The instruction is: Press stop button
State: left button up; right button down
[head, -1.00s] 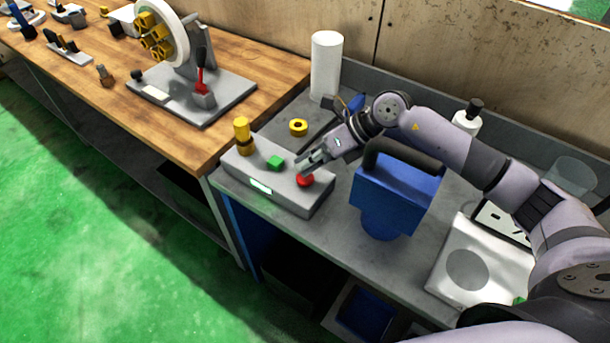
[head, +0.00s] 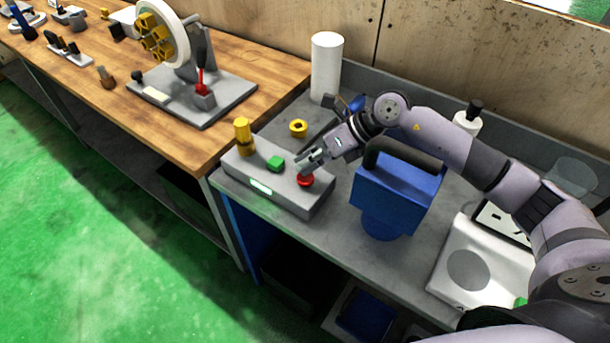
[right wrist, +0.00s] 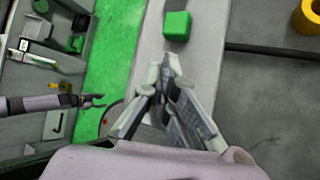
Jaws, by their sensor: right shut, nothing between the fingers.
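The red stop button (head: 305,181) sits at the right end of the grey control box (head: 276,193). A green button (head: 275,163) is to its left on the same box and also shows in the right wrist view (right wrist: 177,26). My right gripper (head: 301,168) is shut and empty, its fingertips right at the red button's upper edge; I cannot tell whether they touch. In the right wrist view my gripper (right wrist: 170,62) points toward the box, and the red button is not visible. A small, distant gripper (right wrist: 96,100), apparently my left, shows there too; its fingers are too small to judge.
A blue block with a black handle (head: 396,193) stands close right of my gripper. A white cylinder (head: 326,68) and yellow ring (head: 298,128) are behind. A wooden bench (head: 150,130) is left.

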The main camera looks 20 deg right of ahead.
jog(key=shift+s+a+f, duration=0.3)
jog(key=shift+s+f, duration=0.15)
jog(key=shift+f, duration=0.25)
jog(key=shift+d+r+p, duration=0.1)
jog(key=shift+r+p, duration=0.35)
jog(key=shift+p, duration=0.05)
jog(key=shift+r, duration=0.2)
jog(key=shift+w+d+r+p, duration=0.1)
jog(key=shift+r+p, duration=1.6)
jog(key=shift+r, duration=0.95)
